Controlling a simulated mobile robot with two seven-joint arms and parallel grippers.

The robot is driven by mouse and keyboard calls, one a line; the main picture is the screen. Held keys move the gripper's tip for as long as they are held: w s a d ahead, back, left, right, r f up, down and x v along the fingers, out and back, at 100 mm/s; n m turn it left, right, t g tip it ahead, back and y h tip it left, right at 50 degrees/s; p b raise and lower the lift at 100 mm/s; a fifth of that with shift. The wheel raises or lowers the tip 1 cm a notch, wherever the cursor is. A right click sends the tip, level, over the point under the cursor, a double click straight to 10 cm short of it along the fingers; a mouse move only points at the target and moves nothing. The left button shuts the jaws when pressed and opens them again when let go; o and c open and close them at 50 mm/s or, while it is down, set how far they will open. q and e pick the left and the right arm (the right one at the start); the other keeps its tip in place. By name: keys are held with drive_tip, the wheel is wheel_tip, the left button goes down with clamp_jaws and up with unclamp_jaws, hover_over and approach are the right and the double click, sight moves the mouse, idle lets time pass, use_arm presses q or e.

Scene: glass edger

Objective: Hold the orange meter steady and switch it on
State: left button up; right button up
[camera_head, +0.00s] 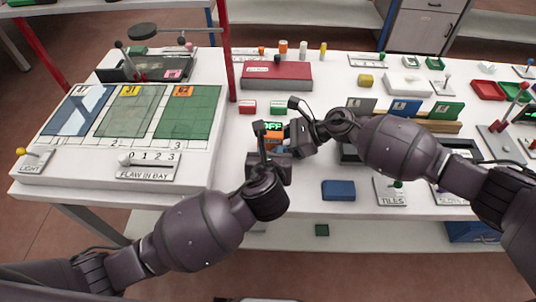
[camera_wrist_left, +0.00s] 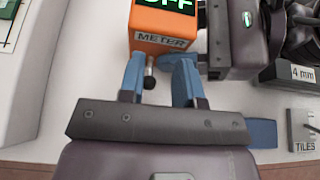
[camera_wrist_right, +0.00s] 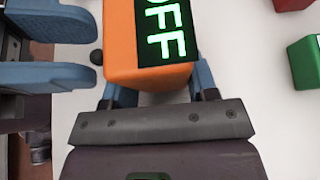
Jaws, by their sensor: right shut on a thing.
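The orange meter (camera_head: 273,135) stands on the white table, its display reading OFF in green. It also shows in the left wrist view (camera_wrist_left: 163,27), labelled METER, and in the right wrist view (camera_wrist_right: 121,45). My right gripper (camera_wrist_right: 160,80) is shut on the meter, one finger on each side. A small switch lever with a dark knob (camera_wrist_left: 150,62) sticks out from the meter's front. My left gripper (camera_wrist_left: 157,70) is open in front of the meter, with the lever between or just at its fingertips. No contact with the lever is clear.
A red box (camera_head: 275,75) and red and green blocks (camera_head: 277,107) lie behind the meter. A blue block (camera_head: 338,190) and the TILES switch plate (camera_head: 391,191) are at the front right. The glass panel board (camera_head: 120,160) is at left. A red post rises beside it.

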use_arm(q)
drive_tip(key=shift+o, duration=0.8)
drive_tip(key=shift+a+f, duration=0.15)
drive_tip(key=shift+f, duration=0.1)
drive_tip(key=shift+s+a+r, duration=0.1)
drive_tip(key=shift+s+r, duration=0.4)
drive_tip(key=shift+r, duration=0.3)
drive_tip(key=shift+s+d+r, duration=0.1)
drive_tip(key=shift+s+r, duration=0.45)
drive_tip(key=shift+r, duration=0.25)
drive_tip(key=shift+s+a+r, duration=0.1)
drive_tip(key=shift+s+r, duration=0.4)
drive_tip(key=shift+r, duration=0.3)
